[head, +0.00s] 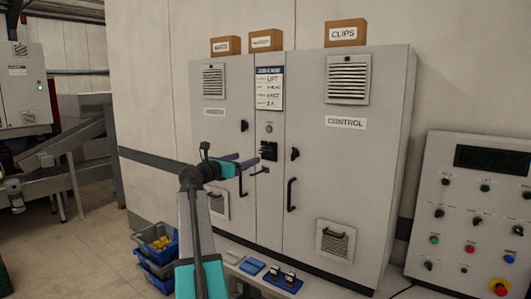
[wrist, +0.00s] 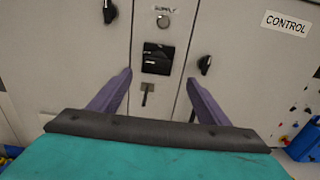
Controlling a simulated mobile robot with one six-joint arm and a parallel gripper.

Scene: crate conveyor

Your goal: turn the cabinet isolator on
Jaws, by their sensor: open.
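The grey control cabinet (head: 395,150) stands against the wall. On its narrow middle panel is a black square switch unit (head: 268,151), which I take for the isolator. It also shows in the wrist view (wrist: 157,58), under a small round fitting and a label reading "SUPPLY". Its handle position is too small and dark to read. A small T-shaped lever (wrist: 147,92) sits just below it. My gripper (head: 246,160) is open and empty in front of the middle panel. In the wrist view its purple fingers (wrist: 158,77) point at the panel, either side of the unit's lower part.
Black door knobs (wrist: 205,64) and bar handles (head: 291,194) flank the middle panel. Cardboard boxes (head: 346,32) stand on top of the cabinet. A sloped button console (head: 470,210) is at right. Blue bins (head: 155,240) are on the floor at left.

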